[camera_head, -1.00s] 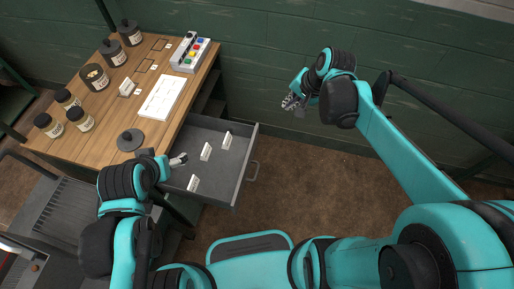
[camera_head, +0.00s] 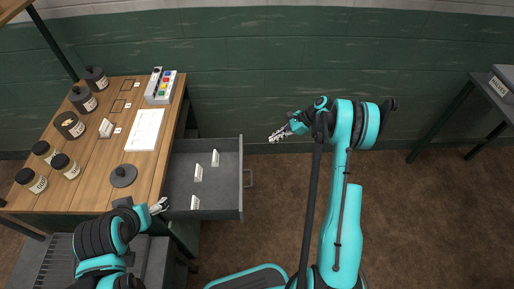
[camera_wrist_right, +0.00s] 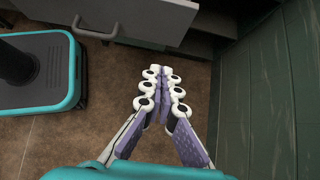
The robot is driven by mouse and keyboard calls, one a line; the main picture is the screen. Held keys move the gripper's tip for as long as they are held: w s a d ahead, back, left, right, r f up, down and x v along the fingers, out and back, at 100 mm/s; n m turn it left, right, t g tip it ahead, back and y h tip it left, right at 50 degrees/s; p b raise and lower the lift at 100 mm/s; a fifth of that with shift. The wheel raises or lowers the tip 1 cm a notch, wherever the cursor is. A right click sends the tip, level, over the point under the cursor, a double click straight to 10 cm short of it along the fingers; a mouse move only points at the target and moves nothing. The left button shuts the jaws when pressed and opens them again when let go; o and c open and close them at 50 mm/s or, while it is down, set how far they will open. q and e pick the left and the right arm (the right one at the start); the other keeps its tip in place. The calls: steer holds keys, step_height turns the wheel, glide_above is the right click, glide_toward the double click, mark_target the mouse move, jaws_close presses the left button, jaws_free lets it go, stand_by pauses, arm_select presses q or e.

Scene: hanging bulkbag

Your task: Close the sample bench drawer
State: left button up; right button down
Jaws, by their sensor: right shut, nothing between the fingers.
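The sample bench drawer (camera_head: 206,179) is pulled out to the right of the wooden bench (camera_head: 118,165). It is grey, with a bar handle (camera_head: 248,178) on its right-hand front and several small white cards inside. The drawer front and handle also show at the top of the right wrist view (camera_wrist_right: 150,18). My right gripper (camera_head: 273,138) is shut and empty, to the right of the drawer and apart from it; it also shows in the right wrist view (camera_wrist_right: 160,72). My left gripper (camera_head: 163,203) is near the drawer's lower left corner; its fingers are too small to read.
Jars (camera_head: 70,126), a white sheet (camera_head: 145,129) and a box with coloured buttons (camera_head: 161,87) stand on the bench. A green wall (camera_head: 300,70) runs behind. Brown floor (camera_head: 420,210) lies free at the right, with another table (camera_head: 497,95) at the far right.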

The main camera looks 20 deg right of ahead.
steer(key=a+r+b+x, duration=0.2)
steer(key=b+x, duration=0.1)
steer(key=x, duration=0.9)
steer(key=shift+w+b, duration=0.3)
steer(key=shift+w, duration=0.1)
steer(key=shift+a+f, duration=0.15)
steer(key=shift+a, duration=0.1)
steer(key=w+a+b, duration=0.1)
steer(key=w+a, duration=0.1)
steer(key=a, duration=0.7)
steer(key=w+a+b, duration=0.1)
steer(key=w+a, duration=0.2)
steer(key=a, duration=0.6)
steer(key=w+a+b, duration=0.1)
steer(key=w+a, duration=0.2)
steer(key=a, duration=0.7)
steer(key=shift+w+a, duration=0.15)
steer(key=shift+a, duration=0.35)
steer(key=shift+b, duration=0.3)
